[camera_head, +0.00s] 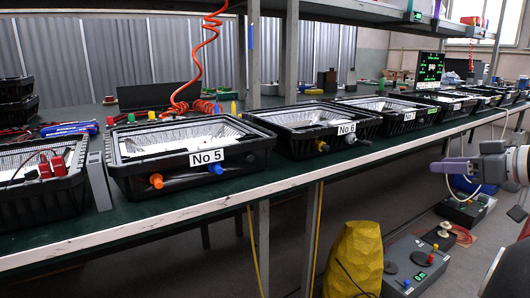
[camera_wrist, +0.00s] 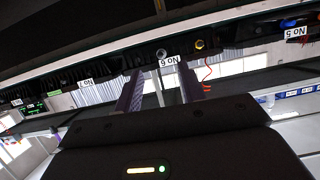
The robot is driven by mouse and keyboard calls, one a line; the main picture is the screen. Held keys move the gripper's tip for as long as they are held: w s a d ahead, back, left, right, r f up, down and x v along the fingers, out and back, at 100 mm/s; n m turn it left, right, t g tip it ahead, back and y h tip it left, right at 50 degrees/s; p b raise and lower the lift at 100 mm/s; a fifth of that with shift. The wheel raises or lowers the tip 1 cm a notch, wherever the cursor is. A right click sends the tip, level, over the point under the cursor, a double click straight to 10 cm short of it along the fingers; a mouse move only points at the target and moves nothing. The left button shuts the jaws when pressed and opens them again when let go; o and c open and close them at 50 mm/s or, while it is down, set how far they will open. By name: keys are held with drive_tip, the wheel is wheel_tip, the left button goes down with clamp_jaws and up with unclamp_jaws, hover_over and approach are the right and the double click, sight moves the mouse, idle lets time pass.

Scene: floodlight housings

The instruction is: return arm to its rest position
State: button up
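My gripper (camera_head: 450,168) is at the right of the head view, held out over the aisle in front of the bench and apart from the housings. In the wrist view its two purple fingers (camera_wrist: 159,80) stand apart with nothing between them, so it is open and empty. Black floodlight housings stand in a row on the bench: No 5 (camera_head: 190,178), No 6 (camera_head: 313,148) and No 7 (camera_head: 385,126). The wrist view is tipped over; the No 6 label (camera_wrist: 169,61) shows beyond the fingers. Part of my arm is cut off by the right edge of the head view.
The green-topped bench (camera_head: 150,212) has a pale front edge. Below it are a yellow bag (camera_head: 353,258) and grey control boxes (camera_head: 415,262) on the floor. An orange coiled hose (camera_head: 199,50) hangs over the bench. A shelf (camera_head: 350,9) runs above.

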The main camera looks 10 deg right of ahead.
drive_tip(key=a+f+m+g+h+p, duration=0.1)
drive_tip(key=a+f+g, duration=0.2)
drive_tip(key=a, duration=0.7)
drive_tip(key=a+f+m+g+p, duration=0.2)
drive_tip(key=a+f+g, duration=0.1)
drive_tip(key=a, duration=0.7)
drive_tip(key=s+a+f+h+p, duration=0.1)
drive_tip(key=s+a+f+h, duration=0.1)
drive_tip(key=s+a+f, duration=0.2)
drive_tip(key=s+a+f+m+g+h+p, duration=0.1)
drive_tip(key=s+a+f, duration=0.4)
drive_tip(key=s, duration=0.5)
drive_tip(key=shift+s+a+h+p, duration=0.3)
drive_tip(key=shift+a+h+p, duration=0.5)
drive_tip(key=shift+a, duration=0.1)
